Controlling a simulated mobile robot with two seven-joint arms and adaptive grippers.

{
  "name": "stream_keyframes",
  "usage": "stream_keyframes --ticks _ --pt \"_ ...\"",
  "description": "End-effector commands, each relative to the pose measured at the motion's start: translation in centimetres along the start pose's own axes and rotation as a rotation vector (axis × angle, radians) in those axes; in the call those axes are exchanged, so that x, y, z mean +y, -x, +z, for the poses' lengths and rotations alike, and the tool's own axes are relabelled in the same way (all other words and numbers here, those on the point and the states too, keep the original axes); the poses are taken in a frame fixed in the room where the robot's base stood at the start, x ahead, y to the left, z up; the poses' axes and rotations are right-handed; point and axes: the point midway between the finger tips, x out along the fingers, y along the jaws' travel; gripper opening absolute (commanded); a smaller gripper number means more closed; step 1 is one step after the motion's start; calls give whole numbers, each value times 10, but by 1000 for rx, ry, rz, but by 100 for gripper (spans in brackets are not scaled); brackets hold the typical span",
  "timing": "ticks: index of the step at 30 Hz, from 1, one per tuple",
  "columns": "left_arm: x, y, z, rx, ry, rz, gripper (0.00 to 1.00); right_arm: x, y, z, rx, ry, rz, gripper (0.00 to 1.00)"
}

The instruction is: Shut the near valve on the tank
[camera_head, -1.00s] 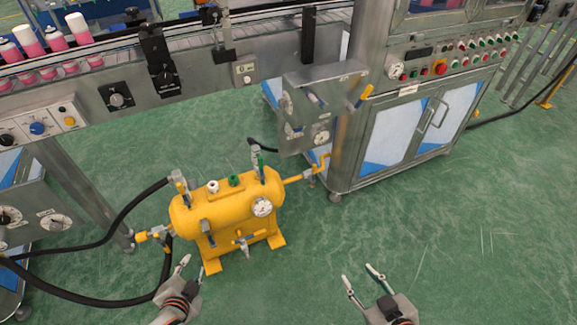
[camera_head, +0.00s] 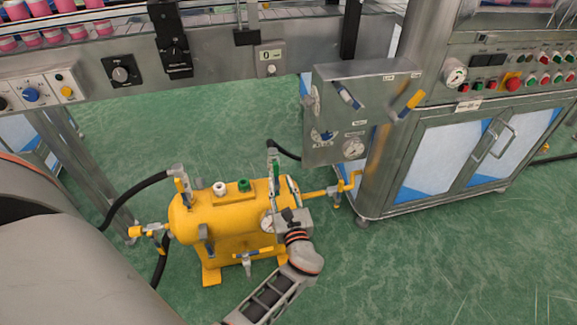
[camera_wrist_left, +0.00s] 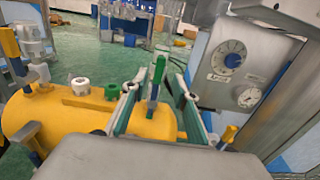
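The yellow tank (camera_head: 225,225) stands on the green floor and also shows in the left wrist view (camera_wrist_left: 60,112). My left gripper (camera_head: 284,186) is over its right end, fingers pointing up and away. In the left wrist view its two fingers (camera_wrist_left: 155,100) are apart, with a valve with a green lever (camera_wrist_left: 157,70) between them; contact is unclear. In the head view that valve (camera_head: 272,155) is partly hidden by the gripper, as is the gauge. Another valve (camera_head: 180,185) is at the tank's top left. A yellow-and-blue handle (camera_head: 250,254) is low on the front. My right gripper is out of view.
A grey panel (camera_head: 335,110) with levers and dials is behind right of the tank, beside a steel cabinet (camera_head: 440,160). A conveyor (camera_head: 215,60) runs across the back. A black hose (camera_head: 130,195) reaches the tank's left. Floor at the right front is clear.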

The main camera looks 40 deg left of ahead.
Motion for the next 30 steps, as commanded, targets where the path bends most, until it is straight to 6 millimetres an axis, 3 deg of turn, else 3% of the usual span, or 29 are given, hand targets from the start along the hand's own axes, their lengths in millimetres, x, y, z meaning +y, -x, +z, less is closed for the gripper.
stream_keyframes --ticks 6,12,23,26,30 --pt "1 -36 0 0 1 1 28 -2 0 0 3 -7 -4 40" --pt "0 -56 -1 2 3 0 28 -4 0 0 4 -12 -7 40" --pt "0 -61 0 2 5 0 28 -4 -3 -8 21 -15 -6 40" --pt "0 -61 0 2 5 0 2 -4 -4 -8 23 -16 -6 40" --pt "1 -61 0 2 5 0 0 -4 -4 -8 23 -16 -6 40"
